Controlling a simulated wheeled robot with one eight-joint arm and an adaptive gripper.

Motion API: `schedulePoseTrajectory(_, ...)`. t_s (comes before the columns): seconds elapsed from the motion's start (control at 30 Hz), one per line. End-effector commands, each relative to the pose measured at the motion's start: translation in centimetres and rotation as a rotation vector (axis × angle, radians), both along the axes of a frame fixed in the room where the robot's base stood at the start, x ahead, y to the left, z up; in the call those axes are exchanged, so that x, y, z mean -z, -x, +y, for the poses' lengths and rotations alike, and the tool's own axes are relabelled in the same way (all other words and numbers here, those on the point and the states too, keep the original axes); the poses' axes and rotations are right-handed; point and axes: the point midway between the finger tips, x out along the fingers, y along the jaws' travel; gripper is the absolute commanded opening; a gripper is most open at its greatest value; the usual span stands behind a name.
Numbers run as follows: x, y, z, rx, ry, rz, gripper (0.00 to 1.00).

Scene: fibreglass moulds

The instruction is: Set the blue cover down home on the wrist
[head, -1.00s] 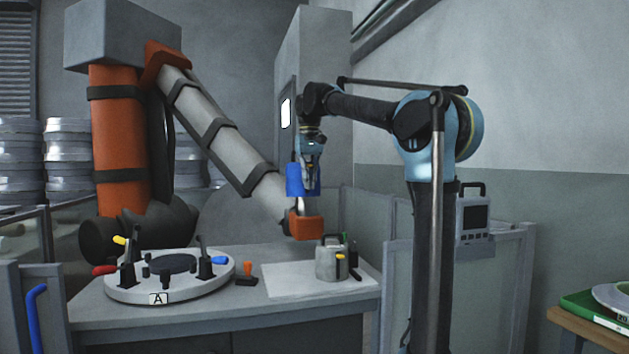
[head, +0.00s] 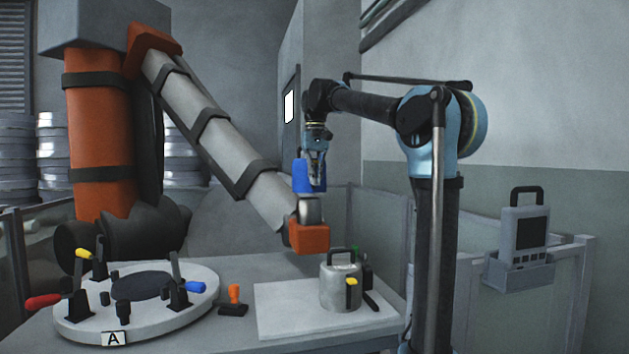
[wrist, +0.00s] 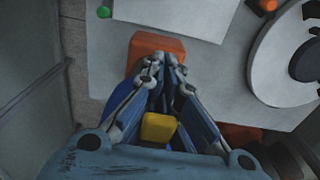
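The blue cover (head: 301,176) hangs at my gripper (head: 316,176), just above the silver wrist (head: 311,210) of the large orange and grey arm. I cannot tell whether its lower edge touches the wrist. The wrist ends in an orange block (head: 309,238). In the wrist view, my gripper's fingers (wrist: 157,75) close in around a yellow piece (wrist: 158,128), with blue cover sides (wrist: 203,122) beside it. The orange block (wrist: 156,47) shows beyond the fingertips. The silver wrist is hidden there.
Below stands a bench with a round plate (head: 190,312) carrying clamps, labelled A. A grey can (head: 341,288) sits on a white sheet (head: 275,302) under the orange block. The large arm's grey forearm (head: 205,125) slopes down from the left. A pendant (head: 526,235) hangs at right.

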Motion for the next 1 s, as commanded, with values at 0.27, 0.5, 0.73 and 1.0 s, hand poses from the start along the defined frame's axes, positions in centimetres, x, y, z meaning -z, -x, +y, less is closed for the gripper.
schedulePoseTrajectory(0.27, 0.8, 0.1, 0.3, -0.004, 0.0, 0.0, 0.0)
schedulePoseTrajectory(0.5, 2.3, 0.2, 0.6, -0.008, 0.0, 0.0, 0.0)
schedulePoseTrajectory(0.73, 3.8, 0.2, 0.7, -0.01, 0.0, 0.0, 0.0)
schedulePoseTrajectory(1.0, 5.6, 0.2, 0.7, -0.01, 0.0, 0.0, 0.0)
